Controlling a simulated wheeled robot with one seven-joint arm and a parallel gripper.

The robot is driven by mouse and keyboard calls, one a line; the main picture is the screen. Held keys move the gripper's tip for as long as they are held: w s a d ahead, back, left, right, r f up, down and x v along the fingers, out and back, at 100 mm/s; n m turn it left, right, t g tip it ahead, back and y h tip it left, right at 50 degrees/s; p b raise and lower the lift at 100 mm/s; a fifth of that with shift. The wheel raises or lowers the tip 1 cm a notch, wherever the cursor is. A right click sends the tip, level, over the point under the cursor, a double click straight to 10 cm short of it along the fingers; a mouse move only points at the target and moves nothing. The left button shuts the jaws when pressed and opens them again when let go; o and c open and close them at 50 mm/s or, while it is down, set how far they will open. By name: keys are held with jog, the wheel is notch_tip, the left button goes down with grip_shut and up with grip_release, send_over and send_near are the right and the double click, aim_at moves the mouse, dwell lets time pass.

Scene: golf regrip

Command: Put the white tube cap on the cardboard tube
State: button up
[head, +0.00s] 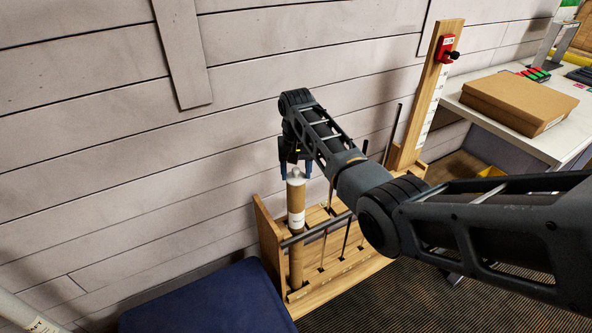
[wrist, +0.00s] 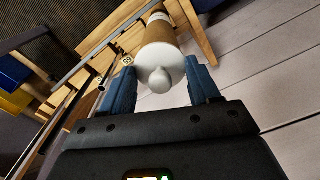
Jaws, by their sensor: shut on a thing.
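The brown cardboard tube (head: 296,198) stands upright in the wooden rack, with a white label around it. The white tube cap (head: 296,175) is at the tube's top end, in line with it. In the wrist view the cap (wrist: 158,62) shows as a white disc with a round knob, and the tube (wrist: 157,31) runs away behind it. My gripper (head: 296,171) is at the tube top, with its blue fingers on both sides of the cap, shut on it. I see no clear gap between cap and tube, but cannot tell how far the cap is seated.
The wooden rack (head: 330,279) holds several thin dark shafts to the right of the tube. A post with a red clamp (head: 446,48) rises behind. A table with a cardboard box (head: 520,101) is at right. A dark blue block (head: 210,301) stands at front left. The plank wall is close behind.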

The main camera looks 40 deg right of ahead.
jog(key=shift+f, duration=0.15)
jog(key=o, duration=0.9)
notch_tip(320, 180, up, 8)
jog(key=shift+f, duration=0.1)
jog(key=shift+s, duration=0.15)
dwell(0.5)
